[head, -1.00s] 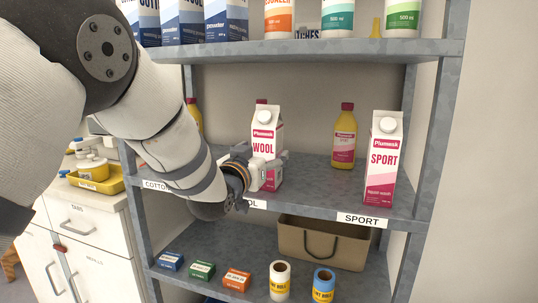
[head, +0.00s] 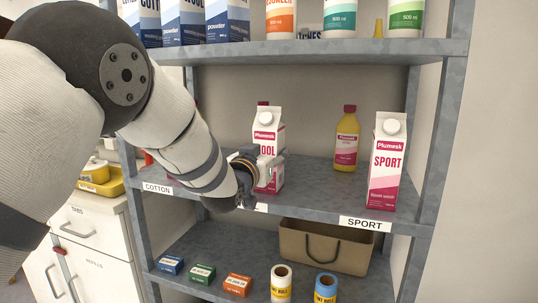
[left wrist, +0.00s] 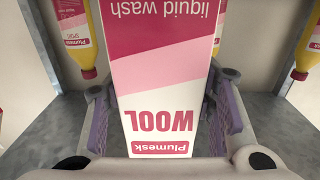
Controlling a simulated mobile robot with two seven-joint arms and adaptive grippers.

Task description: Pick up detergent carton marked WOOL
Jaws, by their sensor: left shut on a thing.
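The WOOL carton (head: 267,135) is a pink and white Plumesk carton with a white cap, upright at the middle shelf. My left gripper (head: 268,170) is shut on it from the front and covers part of its label. In the left wrist view the carton (left wrist: 165,75) appears upside down, with a purple-padded finger of the left gripper (left wrist: 166,118) on each side. My right gripper is not in view.
The SPORT carton (head: 387,160) stands to the right on the middle shelf (head: 320,190), with a yellow bottle (head: 346,140) behind. Boxes and bottles fill the shelf above. A tan bin (head: 325,247), small boxes and two rolls are below.

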